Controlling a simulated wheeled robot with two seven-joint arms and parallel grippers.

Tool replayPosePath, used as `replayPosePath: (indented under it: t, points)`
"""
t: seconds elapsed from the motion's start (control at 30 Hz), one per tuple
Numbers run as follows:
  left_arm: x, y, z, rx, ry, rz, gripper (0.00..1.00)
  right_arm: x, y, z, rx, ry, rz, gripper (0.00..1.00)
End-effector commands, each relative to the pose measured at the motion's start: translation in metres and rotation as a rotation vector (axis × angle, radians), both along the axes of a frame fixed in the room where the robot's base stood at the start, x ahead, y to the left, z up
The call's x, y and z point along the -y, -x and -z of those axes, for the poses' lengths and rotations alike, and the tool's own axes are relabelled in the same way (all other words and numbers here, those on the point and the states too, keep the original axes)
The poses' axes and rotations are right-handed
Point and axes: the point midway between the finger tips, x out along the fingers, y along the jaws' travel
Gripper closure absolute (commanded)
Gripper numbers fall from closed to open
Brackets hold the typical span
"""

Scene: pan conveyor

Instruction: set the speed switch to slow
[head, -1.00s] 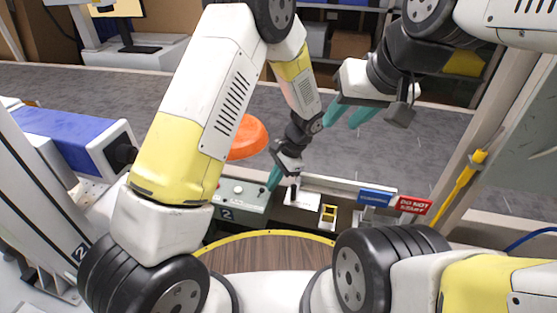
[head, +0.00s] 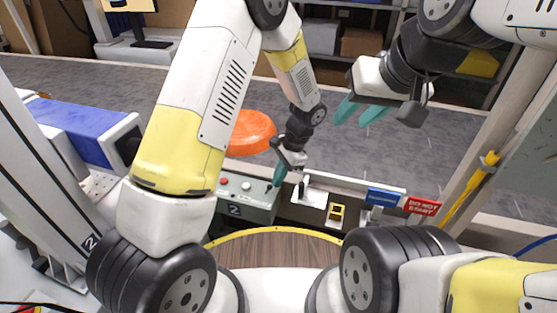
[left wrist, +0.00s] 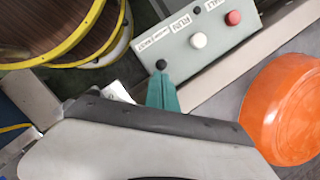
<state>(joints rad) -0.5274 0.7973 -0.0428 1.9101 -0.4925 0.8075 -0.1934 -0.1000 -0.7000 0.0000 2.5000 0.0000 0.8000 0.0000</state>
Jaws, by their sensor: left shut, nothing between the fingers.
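The grey control box (head: 248,209) marked 2 stands in front of me in the head view. In the left wrist view its top (left wrist: 183,53) carries a red button (left wrist: 233,18), a white button (left wrist: 198,40) and a small black switch knob (left wrist: 161,64). Small labels lie beside the knob; I cannot read its setting surely. My left gripper (head: 277,180) is shut and empty, its teal fingertips (left wrist: 162,82) right at the knob; I cannot tell whether they touch it. My right gripper (head: 352,119) is open and empty, raised above the conveyor at right.
An orange pan (head: 251,132) lies on the grey conveyor (head: 420,162) behind the box. A round wooden table (head: 275,248) is nearest.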

Motion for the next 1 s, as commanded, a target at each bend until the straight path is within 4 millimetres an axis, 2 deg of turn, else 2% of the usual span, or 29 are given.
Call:
replayPosePath:
  t: [0.37,0.8,1.0]
  points:
    - [-0.009,-0.003,-0.004,-0.034,0.105,-0.007,1.00,0.000,0.000,0.000,0.000,0.000,0.000,0.64]
    - [-0.032,-0.010,-0.009,-0.143,0.441,-0.010,1.00,0.000,0.000,0.000,0.000,0.000,0.000,0.64]
    - [-0.029,-0.009,-0.010,-0.145,0.443,0.001,1.00,0.000,0.000,0.000,0.000,0.000,0.000,0.64]
